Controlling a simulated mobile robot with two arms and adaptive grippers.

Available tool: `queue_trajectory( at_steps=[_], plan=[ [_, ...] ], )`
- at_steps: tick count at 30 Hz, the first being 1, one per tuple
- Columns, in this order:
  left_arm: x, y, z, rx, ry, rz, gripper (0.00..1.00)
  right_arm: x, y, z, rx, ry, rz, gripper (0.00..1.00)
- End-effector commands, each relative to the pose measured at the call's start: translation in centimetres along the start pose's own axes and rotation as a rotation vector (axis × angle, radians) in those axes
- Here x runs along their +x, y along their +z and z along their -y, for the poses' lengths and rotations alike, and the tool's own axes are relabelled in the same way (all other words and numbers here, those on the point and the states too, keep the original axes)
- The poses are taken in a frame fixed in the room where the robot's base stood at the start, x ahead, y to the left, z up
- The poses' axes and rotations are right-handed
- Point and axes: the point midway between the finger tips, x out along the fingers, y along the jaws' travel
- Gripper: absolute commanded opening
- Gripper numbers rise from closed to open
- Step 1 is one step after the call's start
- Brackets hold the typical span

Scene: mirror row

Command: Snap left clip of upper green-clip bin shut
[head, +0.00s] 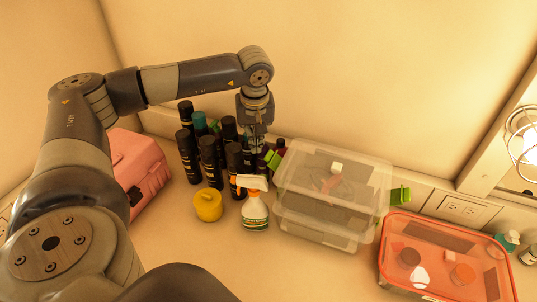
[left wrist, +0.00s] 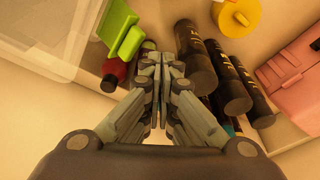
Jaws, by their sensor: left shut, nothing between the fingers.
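The upper green-clip bin (head: 335,180) is a clear box with a clear lid, stacked on another clear bin (head: 310,228). Its left clip (head: 273,160) is green and sticks out from the bin's left side; it also shows in the left wrist view (left wrist: 122,38), beside the bin's clear wall (left wrist: 50,35). A green clip on the right side (head: 400,195) also sticks out. My left gripper (head: 256,148) is shut and empty, pointing down just left of the left clip and apart from it; its fingertips (left wrist: 158,58) show in the left wrist view. My right gripper is out of view.
Several dark bottles (head: 209,160) stand close left of the gripper. A spray bottle (head: 255,210) and a yellow container (head: 208,205) stand in front. A pink case (head: 138,165) is at left. An orange-rimmed bin (head: 440,262) sits at right.

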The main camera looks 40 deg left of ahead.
Motion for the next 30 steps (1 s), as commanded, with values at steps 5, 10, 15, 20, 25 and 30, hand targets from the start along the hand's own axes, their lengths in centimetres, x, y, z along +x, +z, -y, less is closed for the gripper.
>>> queue_trajectory(
  at_steps=[5, 10, 15, 20, 25, 30],
  plan=[
    [0.1, 0.0, 0.0, 0.0, 0.0, 0.0, 0.0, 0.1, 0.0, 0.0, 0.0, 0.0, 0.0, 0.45],
    [0.8, 0.2, 0.0, 0.0, -0.001, 0.0, 0.0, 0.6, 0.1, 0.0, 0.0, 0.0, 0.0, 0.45],
    [1.4, 0.3, 0.0, 0.0, -0.001, 0.0, 0.0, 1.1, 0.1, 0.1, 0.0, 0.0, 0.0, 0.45],
    [2.1, 0.4, 0.0, 0.0, 0.0, 0.0, 0.0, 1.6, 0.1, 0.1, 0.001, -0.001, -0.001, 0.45],
    [2.7, 0.6, 0.0, 0.0, 0.0, 0.0, 0.0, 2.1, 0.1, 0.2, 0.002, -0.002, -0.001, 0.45],
    [3.3, 0.7, 0.0, 0.0, 0.0, 0.0, 0.0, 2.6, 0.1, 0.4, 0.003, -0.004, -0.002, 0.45]
  ],
)
